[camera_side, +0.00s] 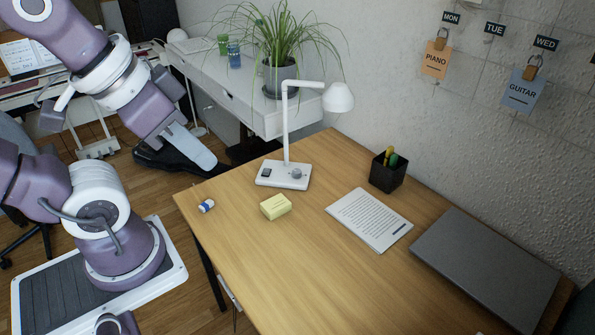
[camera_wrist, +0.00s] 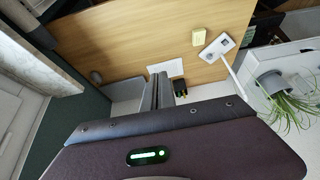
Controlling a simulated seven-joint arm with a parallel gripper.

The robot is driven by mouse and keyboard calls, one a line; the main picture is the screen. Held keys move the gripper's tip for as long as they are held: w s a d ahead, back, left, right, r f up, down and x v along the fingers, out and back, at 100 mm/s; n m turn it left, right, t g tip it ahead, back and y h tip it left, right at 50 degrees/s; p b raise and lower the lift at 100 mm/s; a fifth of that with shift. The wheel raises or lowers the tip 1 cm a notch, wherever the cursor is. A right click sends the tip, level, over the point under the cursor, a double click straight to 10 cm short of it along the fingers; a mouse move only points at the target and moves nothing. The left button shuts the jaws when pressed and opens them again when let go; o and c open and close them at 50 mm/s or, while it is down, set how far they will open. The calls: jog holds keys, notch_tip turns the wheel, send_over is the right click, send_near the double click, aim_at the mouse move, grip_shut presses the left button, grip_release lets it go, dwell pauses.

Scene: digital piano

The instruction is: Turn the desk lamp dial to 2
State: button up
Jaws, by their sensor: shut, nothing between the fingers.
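The white desk lamp (camera_side: 287,124) stands upright near the back left corner of the wooden desk. Its round grey dial (camera_side: 296,173) sits on the right part of the lamp's base, with a dark switch (camera_side: 266,172) on the left part. The dial's setting is too small to read. My gripper (camera_side: 212,166) is shut and empty, in the air to the left of the lamp and apart from it. The wrist view shows the shut fingers (camera_wrist: 158,90), with the lamp base (camera_wrist: 217,47) beyond them to the upper right; the dial is too small to read there.
The desk's front middle is clear.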

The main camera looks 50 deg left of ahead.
jog(key=o, duration=0.4)
jog(key=shift+w+r, duration=0.15)
jog(key=shift+w, duration=0.1)
jog(key=shift+c, duration=0.2)
jog(key=o, duration=0.7)
jog(key=w+n, duration=0.2)
jog(key=w+r+n+g+h, duration=0.1)
jog(key=w, duration=0.2)
jog(key=w+a+r+n, duration=0.1)
jog(key=w+n, duration=0.1)
jog(key=shift+w+n+g+h, duration=0.3)
jog(key=shift+w+g, duration=0.1)
jog(key=n+g+y, duration=0.2)
jog(key=n+g, duration=0.2)
jog(key=n, duration=1.7)
send_over(297, 171)
notch_tip(297, 171, down, 31)
jog(key=shift+r, duration=0.1)
notch_tip(297, 171, down, 8)
jog(key=shift+r, duration=0.15)
